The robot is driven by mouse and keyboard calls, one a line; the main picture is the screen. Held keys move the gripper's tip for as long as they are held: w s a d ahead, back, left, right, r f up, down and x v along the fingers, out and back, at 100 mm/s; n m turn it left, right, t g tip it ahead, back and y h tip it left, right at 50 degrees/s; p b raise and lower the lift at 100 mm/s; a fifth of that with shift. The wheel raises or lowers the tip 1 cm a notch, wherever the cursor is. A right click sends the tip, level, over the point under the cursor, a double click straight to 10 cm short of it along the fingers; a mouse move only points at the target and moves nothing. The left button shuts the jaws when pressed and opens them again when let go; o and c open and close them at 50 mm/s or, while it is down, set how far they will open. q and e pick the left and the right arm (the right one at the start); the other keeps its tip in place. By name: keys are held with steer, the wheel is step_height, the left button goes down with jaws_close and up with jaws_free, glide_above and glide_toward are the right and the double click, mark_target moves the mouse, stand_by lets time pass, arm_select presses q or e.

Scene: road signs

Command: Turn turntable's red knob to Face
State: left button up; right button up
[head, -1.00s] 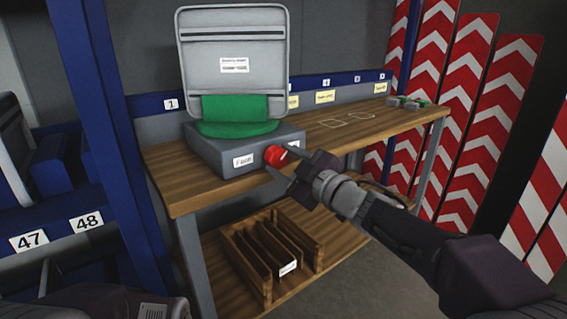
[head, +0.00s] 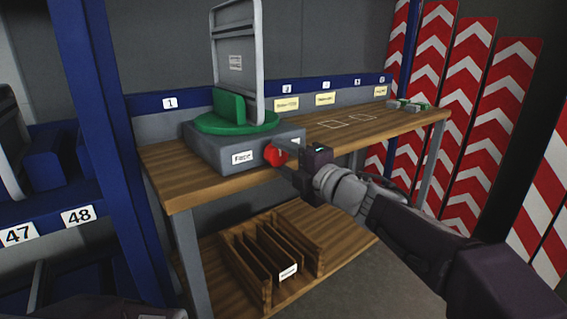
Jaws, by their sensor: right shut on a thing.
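The turntable has a grey base (head: 205,150) on the workbench and a green round top (head: 215,124). A grey sign (head: 235,62) in a light frame stands upright on it, turned at a steep angle to me. The red knob (head: 274,154) is on the base's front, right of a white label reading "Face" (head: 243,157). My right gripper (head: 285,157) is shut on the knob, reaching in from the right. The gripper hides part of the knob and the base front to its right. I cannot tell exactly where the knob points. My left gripper is out of view.
The wooden workbench (head: 400,124) has bare room on its right side and small grey-green items (head: 407,105) at its far end. A slotted wooden rack (head: 262,292) sits on the lower shelf. A blue post (head: 95,120) stands at left; red-white chevron boards (head: 490,140) stand at right.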

steer(key=n+b, duration=0.1)
steer(key=n, duration=0.2)
steer(key=shift+f+n, duration=0.15)
steer(key=shift+n, duration=0.25)
steer(key=n+b, duration=0.2)
steer(key=n, duration=0.2)
steer(key=shift+n, duration=0.3)
steer(key=n+b, duration=0.2)
steer(key=n, duration=0.2)
steer(key=shift+n+b, duration=0.8)
steer(key=shift+n, duration=1.3)
steer(key=o, duration=1.4)
